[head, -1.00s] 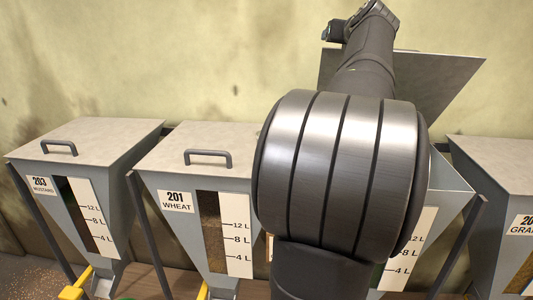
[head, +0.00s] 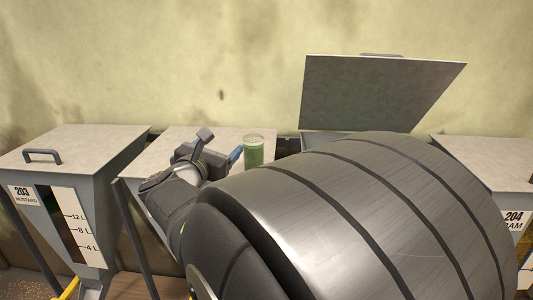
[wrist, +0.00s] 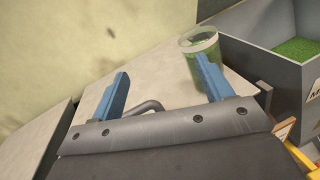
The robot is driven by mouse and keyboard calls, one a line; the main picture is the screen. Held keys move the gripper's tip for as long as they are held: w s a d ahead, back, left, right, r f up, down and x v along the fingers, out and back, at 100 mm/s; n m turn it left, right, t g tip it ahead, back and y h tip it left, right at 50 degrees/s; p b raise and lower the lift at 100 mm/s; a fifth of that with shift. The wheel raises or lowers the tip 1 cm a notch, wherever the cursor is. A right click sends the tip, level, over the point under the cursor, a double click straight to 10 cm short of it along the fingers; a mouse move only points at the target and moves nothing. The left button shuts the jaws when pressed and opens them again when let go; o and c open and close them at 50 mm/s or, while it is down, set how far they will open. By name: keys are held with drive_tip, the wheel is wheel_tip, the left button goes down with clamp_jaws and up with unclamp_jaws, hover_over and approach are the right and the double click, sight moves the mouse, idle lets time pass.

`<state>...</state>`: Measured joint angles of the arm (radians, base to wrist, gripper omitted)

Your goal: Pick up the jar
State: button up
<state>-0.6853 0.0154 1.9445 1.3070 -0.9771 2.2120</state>
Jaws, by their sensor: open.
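The jar (head: 253,152) is a clear cylinder with green contents. It stands upright on the closed lid of the middle hopper, near its right edge, in the head view. The jar also shows in the wrist view (wrist: 204,44), partly hidden behind the right finger. My gripper (wrist: 160,88) is open, its two blue fingers wide apart. In the head view my gripper (head: 222,147) is just left of the jar. The jar is not between the fingers as seen from the wrist; whether a finger touches it I cannot tell.
The hopper lid (wrist: 150,86) has a bar handle (wrist: 143,107) between the fingers. To the right is an open hopper (wrist: 262,35) with green grain (wrist: 297,48) and a raised lid (head: 380,92). A closed mustard hopper (head: 75,150) stands left. The wall is behind.

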drive_tip(key=h, duration=0.2)
approach(250, 159)
drive_tip(key=s+a, duration=0.2)
drive_tip(key=shift+g+h, duration=0.3)
drive_tip(key=x, duration=1)
drive_tip(key=shift+w+d+r, duration=0.2)
drive_tip(key=shift+w+d, duration=0.05)
drive_tip(key=shift+d, duration=0.25)
drive_tip(key=shift+a+x, duration=0.2)
drive_tip(key=shift+x, duration=2.8)
drive_tip(key=shift+w+f, duration=0.1)
drive_tip(key=c, duration=1.2)
drive_tip(key=shift+o, duration=0.2)
